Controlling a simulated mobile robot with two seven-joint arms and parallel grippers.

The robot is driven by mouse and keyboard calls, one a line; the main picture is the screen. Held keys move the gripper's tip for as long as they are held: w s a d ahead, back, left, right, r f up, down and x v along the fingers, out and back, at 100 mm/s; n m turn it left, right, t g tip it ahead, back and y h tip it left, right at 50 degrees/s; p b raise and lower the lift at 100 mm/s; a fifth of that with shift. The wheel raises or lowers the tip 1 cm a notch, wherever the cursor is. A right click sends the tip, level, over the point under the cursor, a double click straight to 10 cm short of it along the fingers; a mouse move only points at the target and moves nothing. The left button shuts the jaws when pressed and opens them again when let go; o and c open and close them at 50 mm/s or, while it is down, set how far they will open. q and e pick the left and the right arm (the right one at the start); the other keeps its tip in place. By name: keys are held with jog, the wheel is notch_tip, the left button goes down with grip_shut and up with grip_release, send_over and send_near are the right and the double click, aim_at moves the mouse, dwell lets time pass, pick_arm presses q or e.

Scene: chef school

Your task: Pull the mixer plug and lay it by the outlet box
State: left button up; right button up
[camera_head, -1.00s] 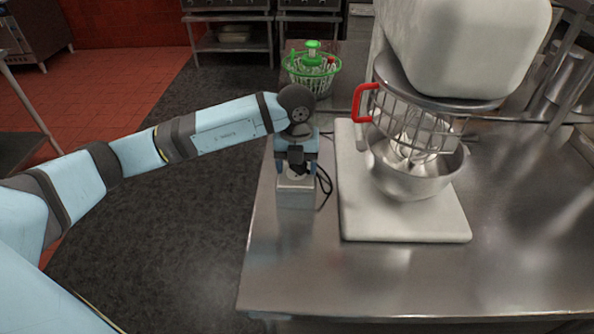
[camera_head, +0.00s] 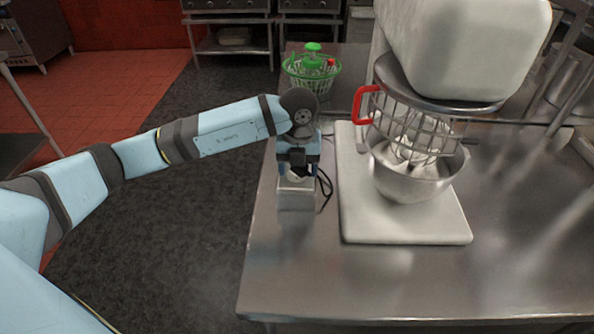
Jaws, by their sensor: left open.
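The outlet box (camera_head: 296,198) is a small grey metal box near the left edge of the steel table. My left gripper (camera_head: 296,172) points down right over its top and is open. The plug is mostly hidden by the gripper; a small pale part shows at the box top between the fingers. A black cord (camera_head: 325,188) loops beside the box on its right, toward the mixer. The white mixer (camera_head: 465,45) stands on its pale base (camera_head: 405,228), with a steel bowl (camera_head: 415,188) and wire guard. My right gripper is not in view.
The steel table (camera_head: 320,280) is clear in front of the box and mixer base. A green basket (camera_head: 311,76) stands behind the gripper at the table's far left. The mixer base is close on the box's right. The table's left edge is close to the box.

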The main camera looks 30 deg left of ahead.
pick_arm(q)
jog(key=shift+d+f, duration=0.1)
jog(key=shift+d, duration=0.1)
dwell(0.3)
jog(key=c, duration=1)
jog(key=shift+w+r+p, duration=0.1)
jog(key=shift+r+p, duration=0.2)
jog(key=shift+r, duration=0.25)
jog(key=shift+c, duration=0.2)
jog(key=shift+r+p, duration=1.4)
jog(key=shift+r, duration=1.15)
